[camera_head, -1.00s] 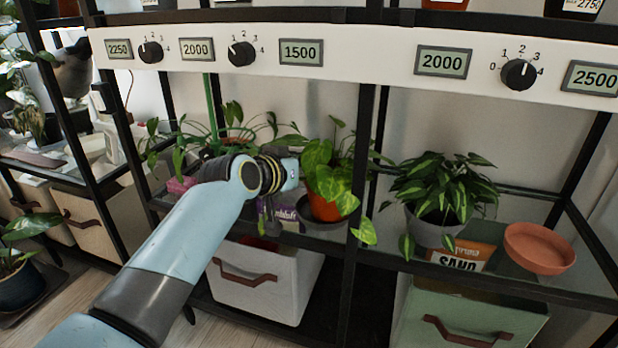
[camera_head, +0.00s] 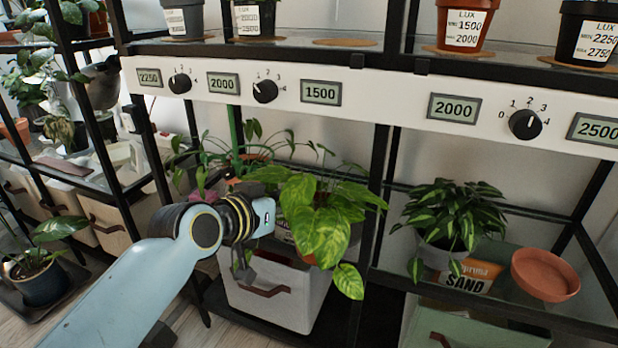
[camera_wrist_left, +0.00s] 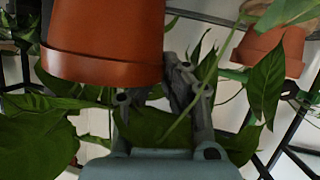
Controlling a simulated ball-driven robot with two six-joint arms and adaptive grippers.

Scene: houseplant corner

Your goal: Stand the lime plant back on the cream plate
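The left wrist view shows this pot (camera_wrist_left: 105,40) large and close at upper left. I cannot make out a cream plate. My right gripper is out of view.
A variegated plant in a grey pot (camera_head: 435,255), a sand bag (camera_head: 468,275) and an empty terracotta saucer (camera_head: 545,274) stand on the right shelf. Black posts (camera_head: 378,180) divide the bays. The upper shelf holds labelled pots and a bare tan disc (camera_head: 345,42).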

